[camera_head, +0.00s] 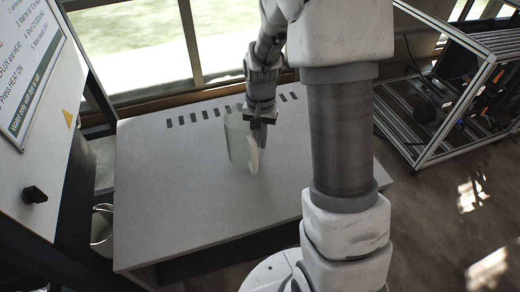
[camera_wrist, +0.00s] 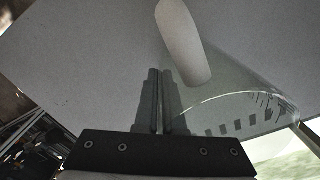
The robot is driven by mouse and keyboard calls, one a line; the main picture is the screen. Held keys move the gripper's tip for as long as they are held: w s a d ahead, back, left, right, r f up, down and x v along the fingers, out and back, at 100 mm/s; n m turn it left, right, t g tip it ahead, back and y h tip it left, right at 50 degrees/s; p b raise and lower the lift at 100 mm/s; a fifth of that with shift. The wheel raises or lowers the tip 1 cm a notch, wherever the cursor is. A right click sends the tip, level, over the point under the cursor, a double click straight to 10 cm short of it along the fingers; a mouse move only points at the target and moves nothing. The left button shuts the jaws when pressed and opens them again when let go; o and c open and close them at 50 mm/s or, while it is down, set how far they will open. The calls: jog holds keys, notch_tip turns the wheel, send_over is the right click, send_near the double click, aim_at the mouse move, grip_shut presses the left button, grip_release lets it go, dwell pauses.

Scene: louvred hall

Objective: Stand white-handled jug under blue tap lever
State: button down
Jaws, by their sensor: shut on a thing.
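The jug (camera_head: 236,138) is clear and greenish with a white handle (camera_head: 253,158). In the head view it is upright over the middle of the grey table; I cannot tell whether its base touches the top. My gripper (camera_head: 262,122) is at the handle side of the jug, its jaws nearly together and shut on the jug. In the wrist view the dark fingers (camera_wrist: 162,105) are close together, with the white handle (camera_wrist: 183,42) beyond their tips and the curved clear rim to the right. The exact grip point is hidden. No blue tap lever shows in either view.
The grey table (camera_head: 180,215) has a row of dark slots at its back edge and free room left and front. A sign panel with a black knob (camera_head: 34,195) stands at left. A pale vessel (camera_head: 101,225) is beside the table. A metal frame (camera_head: 450,110) stands right.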

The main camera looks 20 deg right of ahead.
aim_at(260, 159)
jog(key=shift+f+b, duration=0.35)
jog(key=shift+f, duration=1.65)
jog(key=shift+f, duration=0.15)
jog(key=c, duration=1)
grip_release()
